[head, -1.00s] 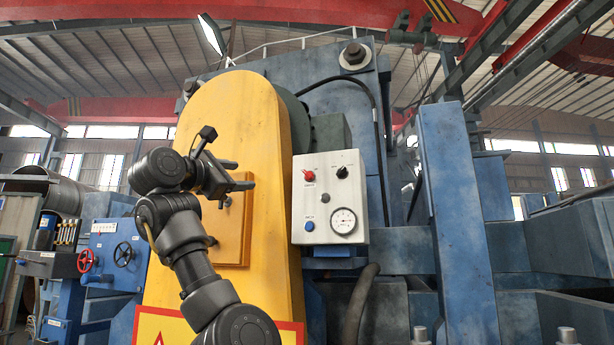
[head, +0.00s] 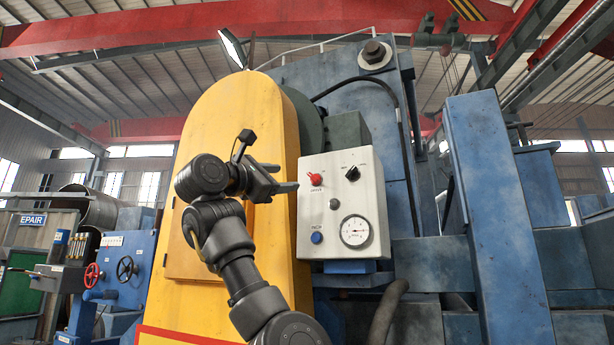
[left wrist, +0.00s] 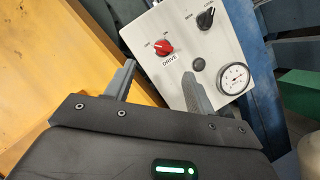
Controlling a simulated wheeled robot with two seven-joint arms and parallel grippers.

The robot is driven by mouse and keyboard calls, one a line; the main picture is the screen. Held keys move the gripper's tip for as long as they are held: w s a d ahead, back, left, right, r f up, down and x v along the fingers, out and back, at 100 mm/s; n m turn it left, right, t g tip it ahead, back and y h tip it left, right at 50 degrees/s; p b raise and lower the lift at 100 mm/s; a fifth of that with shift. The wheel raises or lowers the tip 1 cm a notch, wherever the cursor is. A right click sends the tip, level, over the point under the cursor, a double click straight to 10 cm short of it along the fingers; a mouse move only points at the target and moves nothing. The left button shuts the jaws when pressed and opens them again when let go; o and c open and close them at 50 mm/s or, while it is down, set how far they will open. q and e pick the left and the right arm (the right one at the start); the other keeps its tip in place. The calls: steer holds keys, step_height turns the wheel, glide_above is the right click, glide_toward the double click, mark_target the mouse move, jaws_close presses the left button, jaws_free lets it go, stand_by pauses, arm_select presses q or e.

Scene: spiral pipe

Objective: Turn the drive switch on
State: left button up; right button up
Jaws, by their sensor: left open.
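The drive switch is a red rotary knob (head: 315,179) at the upper left of a white control panel (head: 335,262). In the left wrist view the red knob (left wrist: 164,47) has the label DRIVE below it and position marks above it. My left gripper (head: 284,180) is open and empty, just left of the panel. In the left wrist view its two fingers (left wrist: 158,84) are apart and point toward the panel, with the red knob beyond the gap between them. They do not appear to touch the knob. My right gripper is not in view.
The panel also bears a black selector knob (head: 352,173), a blue button (head: 316,237) and a round gauge (head: 355,230). A yellow housing (head: 240,110) stands left of the panel. A blue upright post (head: 497,210) stands to the right, and a dark hose (head: 385,315) runs below.

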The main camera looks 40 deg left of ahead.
mark_target(311, 178)
arm_select(q)
steer(key=p+x, duration=0.2)
steer(key=x, duration=0.2)
steer(key=p+x, duration=0.2)
steer(key=x, duration=0.2)
steer(key=shift+w+d+p, duration=0.25)
steer(key=shift+w+p, duration=0.1)
steer(key=shift+w, duration=0.05)
steer(key=shift+w+a+r+p, duration=0.1)
steer(key=shift+w+p, duration=0.3)
steer(key=shift+w, duration=0.35)
steer(key=shift+s, duration=0.15)
steer(key=c, duration=1)
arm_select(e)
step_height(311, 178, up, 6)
